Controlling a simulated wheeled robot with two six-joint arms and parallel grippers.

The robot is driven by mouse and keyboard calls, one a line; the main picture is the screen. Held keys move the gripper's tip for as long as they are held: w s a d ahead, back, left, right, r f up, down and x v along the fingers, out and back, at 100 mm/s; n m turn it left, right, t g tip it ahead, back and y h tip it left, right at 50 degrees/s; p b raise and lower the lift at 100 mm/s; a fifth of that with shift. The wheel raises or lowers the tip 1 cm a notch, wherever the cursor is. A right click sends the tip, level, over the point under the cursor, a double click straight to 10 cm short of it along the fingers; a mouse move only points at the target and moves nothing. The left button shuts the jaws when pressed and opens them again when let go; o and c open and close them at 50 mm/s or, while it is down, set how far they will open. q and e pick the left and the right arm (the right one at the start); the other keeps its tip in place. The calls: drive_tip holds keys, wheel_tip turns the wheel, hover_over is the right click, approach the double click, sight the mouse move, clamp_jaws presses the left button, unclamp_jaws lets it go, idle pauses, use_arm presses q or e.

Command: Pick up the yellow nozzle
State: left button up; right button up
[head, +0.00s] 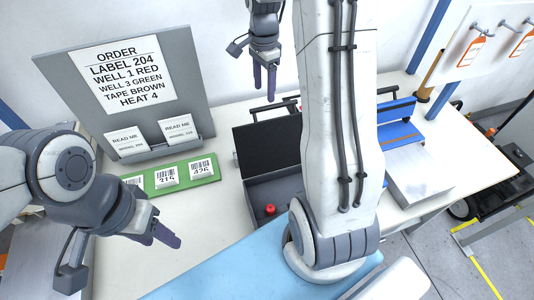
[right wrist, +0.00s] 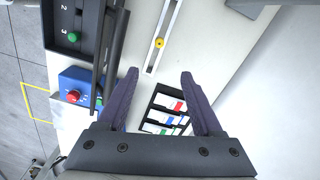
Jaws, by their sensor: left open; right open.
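My right gripper (right wrist: 160,77) is open in the right wrist view, with nothing between its two purple fingers. A small round yellow piece (right wrist: 159,42) sits on a white slotted strip beyond the fingertips, apart from them. It is the only yellow object that could be the nozzle, but it is too small to tell its shape. In the head view my right gripper (head: 265,78) hangs above the back of the table, and the yellow piece cannot be seen. My left gripper (head: 158,232) is open and empty above the table at the left.
A blue box (right wrist: 82,90) with a red knob is at left. A grey open toolbox (head: 270,192) holds a red knob. An order board (head: 190,75) stands behind a green label strip (head: 199,182).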

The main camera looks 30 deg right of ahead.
wheel_tip(320, 180, down, 17)
drive_tip(key=b, duration=0.9)
drive_tip(key=f, duration=0.5)
drive_tip(key=shift+d+f, duration=0.1)
drive_tip(key=shift+d, duration=0.25)
clamp_jaws()
